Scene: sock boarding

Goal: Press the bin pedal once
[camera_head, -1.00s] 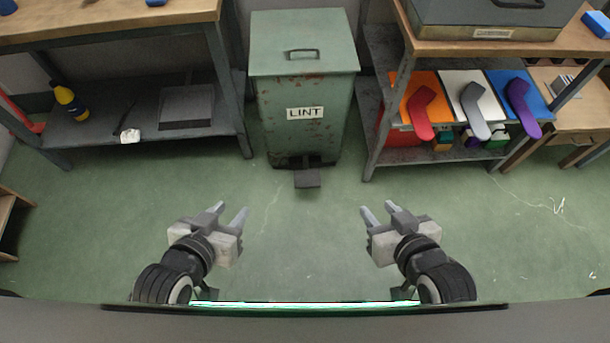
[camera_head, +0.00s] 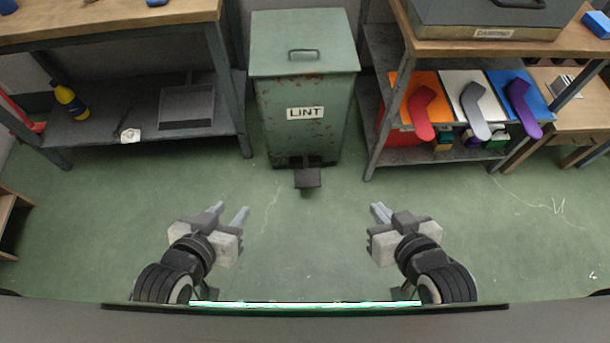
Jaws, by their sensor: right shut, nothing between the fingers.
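The green bin (camera_head: 304,115) with a LINT label stands between two shelving units, its lid closed. Its dark pedal (camera_head: 307,178) sticks out at the front of its base, just above the floor. My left gripper (camera_head: 229,214) is open and empty, in front of the bin and left of the pedal. My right gripper (camera_head: 378,211) is shut and empty, to the right of the pedal. Both are apart from the bin and the pedal.
A workbench with a low shelf (camera_head: 100,140) stands on the left. A shelf unit (camera_head: 455,153) with coloured boards and sock shapes stands on the right, near the bin. The green floor (camera_head: 305,245) between my grippers and around the pedal is clear.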

